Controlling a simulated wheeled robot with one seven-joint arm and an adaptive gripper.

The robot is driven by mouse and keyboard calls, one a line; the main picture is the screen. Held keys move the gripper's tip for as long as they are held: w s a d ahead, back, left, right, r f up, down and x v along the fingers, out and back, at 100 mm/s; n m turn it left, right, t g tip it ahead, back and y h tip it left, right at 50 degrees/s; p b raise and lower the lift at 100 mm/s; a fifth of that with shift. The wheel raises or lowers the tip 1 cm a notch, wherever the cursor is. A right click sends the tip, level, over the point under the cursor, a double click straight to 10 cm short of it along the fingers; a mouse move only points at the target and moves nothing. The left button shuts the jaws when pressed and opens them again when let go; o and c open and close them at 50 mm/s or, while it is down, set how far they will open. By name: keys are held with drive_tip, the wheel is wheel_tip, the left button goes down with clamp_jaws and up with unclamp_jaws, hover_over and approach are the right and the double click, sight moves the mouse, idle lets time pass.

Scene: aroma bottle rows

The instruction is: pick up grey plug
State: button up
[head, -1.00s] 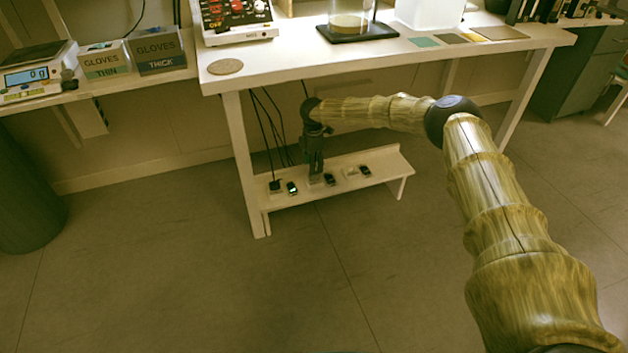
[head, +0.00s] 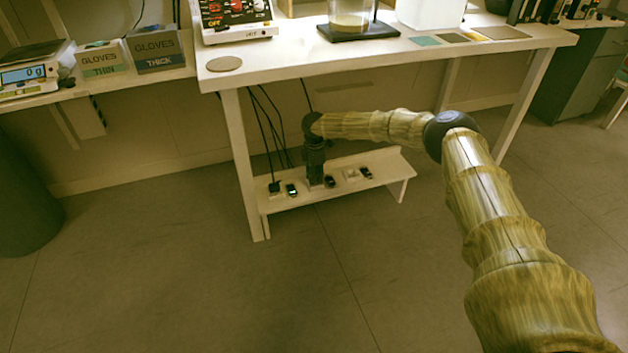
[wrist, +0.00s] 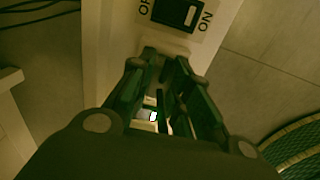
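My gripper (head: 316,182) points down onto the low white shelf (head: 296,202) under the table. In the wrist view my gripper (wrist: 166,54) has a gap between its two fingers, and I see no object clearly clasped there. The grey plug cannot be made out in either view; my gripper covers the shelf spot right below it. A black plug (head: 274,187) with a cord stands at the shelf's left end.
Small switches stand along the shelf: a lit one (head: 291,190), one right of my gripper (head: 330,181) and one farther right (head: 366,172). A whitish socket (head: 350,175) sits between the last two. Black cords (head: 270,125) hang behind. The table top (head: 290,68) is overhead.

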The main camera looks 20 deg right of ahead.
clamp_jaws()
drive_tip(key=shift+r+p, duration=0.3)
drive_tip(key=shift+r, duration=0.15)
wheel_tip(320, 180, up, 3)
drive_tip(key=shift+r+p, duration=0.1)
drive_tip(key=shift+p, duration=0.85)
drive_tip(key=s+d+p, duration=0.1)
drive_tip(key=s+p, duration=0.4)
drive_tip(key=s, duration=1.1)
drive_tip(key=shift+d+r, duration=0.35)
drive_tip(key=shift+r, duration=0.1)
